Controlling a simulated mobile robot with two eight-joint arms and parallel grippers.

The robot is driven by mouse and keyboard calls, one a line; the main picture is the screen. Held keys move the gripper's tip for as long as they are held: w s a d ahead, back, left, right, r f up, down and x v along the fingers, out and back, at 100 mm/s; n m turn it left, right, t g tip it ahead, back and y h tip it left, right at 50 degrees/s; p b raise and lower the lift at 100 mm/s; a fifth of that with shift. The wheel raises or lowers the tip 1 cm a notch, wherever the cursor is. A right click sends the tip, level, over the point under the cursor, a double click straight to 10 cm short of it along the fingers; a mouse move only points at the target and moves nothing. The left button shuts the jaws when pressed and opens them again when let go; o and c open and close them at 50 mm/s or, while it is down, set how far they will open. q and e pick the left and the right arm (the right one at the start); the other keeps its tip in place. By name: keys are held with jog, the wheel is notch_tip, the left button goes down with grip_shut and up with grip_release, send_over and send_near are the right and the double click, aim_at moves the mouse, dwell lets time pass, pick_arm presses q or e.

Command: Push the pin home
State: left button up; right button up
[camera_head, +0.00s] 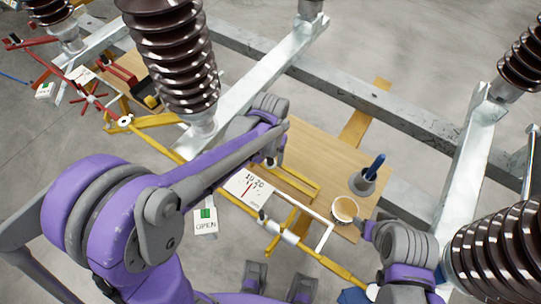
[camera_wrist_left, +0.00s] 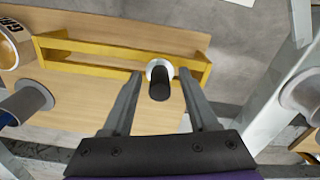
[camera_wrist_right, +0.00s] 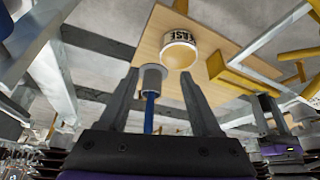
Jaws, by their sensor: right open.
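A short dark cylinder with a pale round end (camera_wrist_left: 160,82), possibly the pin, shows between my left gripper's fingers at the yellow rack in the left wrist view. My left gripper (camera_wrist_left: 160,74) is open, with gaps visible on both sides of the cylinder. In the head view my left gripper (camera_head: 272,160) is over the wooden board, partly hidden by its own arm. My right gripper (camera_wrist_right: 160,75) is open and empty, near the tin; in the head view it shows at the lower right (camera_head: 368,230). I cannot tell where the pin's hole is.
A wooden board (camera_head: 320,150) carries a yellow rack (camera_head: 298,184), a grease tin (camera_head: 344,209) and a grey cup with a blue handle (camera_head: 362,183). A yellow bar (camera_head: 330,264), a white scale plate (camera_head: 248,186) and an OPEN sign (camera_head: 206,224) lie nearer. Ribbed brown insulators (camera_head: 172,55) stand around.

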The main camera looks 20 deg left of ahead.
pick_arm(q)
grip_shut()
jog(key=shift+r, duration=0.15)
pick_arm(e)
jog(key=shift+r, duration=0.1)
pick_arm(q)
jog(key=shift+r+p, duration=1.85)
jog(key=shift+r, duration=1.35)
pick_arm(e)
jog(key=shift+w+r, duration=0.25)
jog(key=shift+r, duration=0.5)
jog(key=shift+w+r, duration=0.2)
jog(key=shift+r, duration=0.55)
jog(key=shift+w+r, duration=0.25)
jog(key=shift+r, duration=0.5)
pick_arm(q)
jog(key=shift+a, duration=0.1)
pick_arm(e)
jog(key=shift+a, duration=0.15)
